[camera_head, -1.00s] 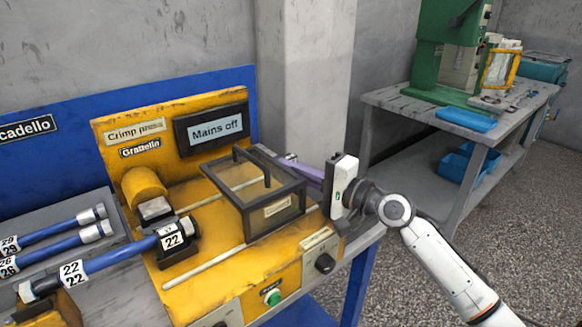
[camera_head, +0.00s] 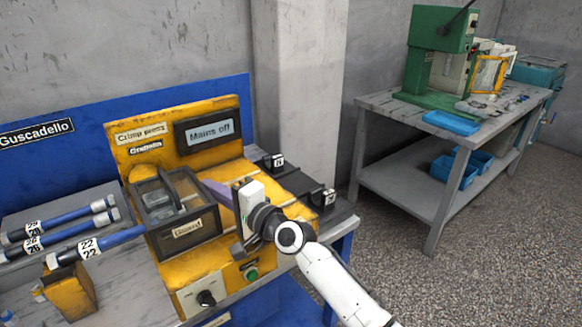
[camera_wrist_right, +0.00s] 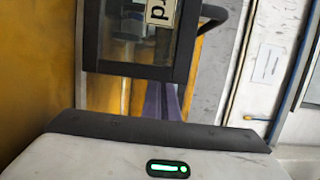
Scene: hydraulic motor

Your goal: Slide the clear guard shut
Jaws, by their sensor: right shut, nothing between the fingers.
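The clear guard (camera_head: 190,241), a dark-framed box with clear panes and a label on its front, sits at the left part of the yellow crimp press (camera_head: 195,97). It covers the crimping head, which shows dimly through the top pane. My right gripper (camera_head: 214,189) is at the guard's right side, its purple fingers shut and empty, partly hidden behind my wrist. In the right wrist view the fingers (camera_wrist_right: 160,101) point toward the guard (camera_wrist_right: 140,68); I cannot tell if they touch it. My left gripper is not in view.
A blue hose (camera_head: 115,239) marked 22 runs up to the guard's left side from a yellow stand (camera_head: 72,292). More blue hoses lie on the grey rack at left. The press's display (camera_head: 209,130) reads "Mains off". A grey bench (camera_head: 400,115) stands at the right.

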